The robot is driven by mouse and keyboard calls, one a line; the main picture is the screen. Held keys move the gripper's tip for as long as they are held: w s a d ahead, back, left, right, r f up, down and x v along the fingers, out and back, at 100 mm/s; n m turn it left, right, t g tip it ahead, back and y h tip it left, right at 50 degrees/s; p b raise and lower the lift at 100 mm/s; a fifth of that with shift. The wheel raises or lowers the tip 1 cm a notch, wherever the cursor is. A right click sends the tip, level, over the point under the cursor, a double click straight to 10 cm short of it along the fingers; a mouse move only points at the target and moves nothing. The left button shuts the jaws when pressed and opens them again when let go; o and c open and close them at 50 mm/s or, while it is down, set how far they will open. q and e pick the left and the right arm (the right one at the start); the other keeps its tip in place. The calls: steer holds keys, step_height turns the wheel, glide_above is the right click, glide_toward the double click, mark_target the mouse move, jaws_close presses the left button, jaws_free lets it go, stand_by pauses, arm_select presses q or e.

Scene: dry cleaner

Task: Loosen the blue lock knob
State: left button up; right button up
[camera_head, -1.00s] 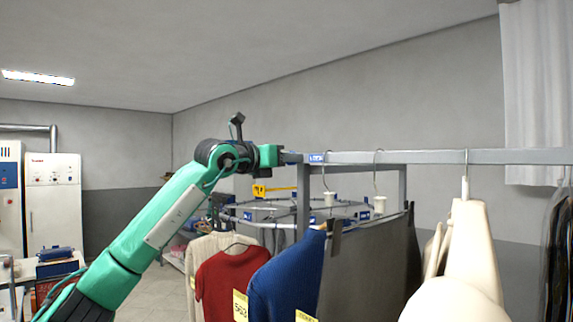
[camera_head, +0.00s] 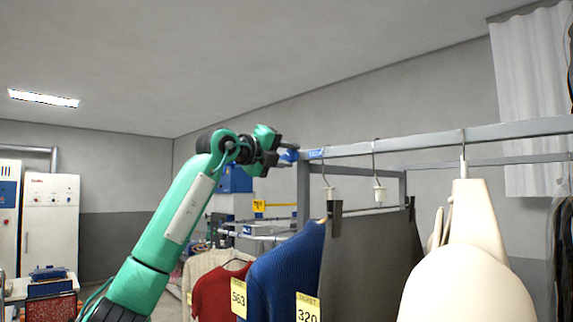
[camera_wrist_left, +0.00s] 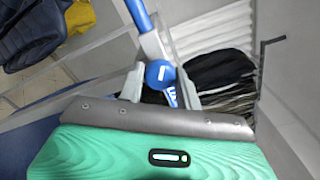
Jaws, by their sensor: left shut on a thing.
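The blue lock knob (camera_head: 290,156) is at the left end of the grey rail (camera_head: 450,138). In the left wrist view the knob (camera_wrist_left: 160,73) shows a round blue face with a white bar mark, between the gripper's fingers. My left gripper (camera_head: 281,152) reaches the knob from the left and is shut on it. In the left wrist view its grey fingertips (camera_wrist_left: 160,84) lie on either side of the knob. My right gripper is not in view.
Garments hang close below the rail: a blue sweater (camera_head: 285,275), a dark grey piece (camera_head: 368,260) and a cream form (camera_head: 470,250). A red garment (camera_head: 216,293) hangs lower left. White machines (camera_head: 50,225) stand far left. Space above the rail is clear.

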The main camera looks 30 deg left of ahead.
arm_select(q)
steer(key=n+b, duration=0.2)
steer(key=n, duration=0.2)
steer(key=shift+n+b, duration=0.4)
steer(key=shift+n, duration=0.7)
steer(key=shift+r, duration=0.1)
steer(key=o, duration=0.9)
steer(key=shift+o, duration=0.2)
steer(key=b+v, duration=0.5)
steer(key=v, duration=0.9)
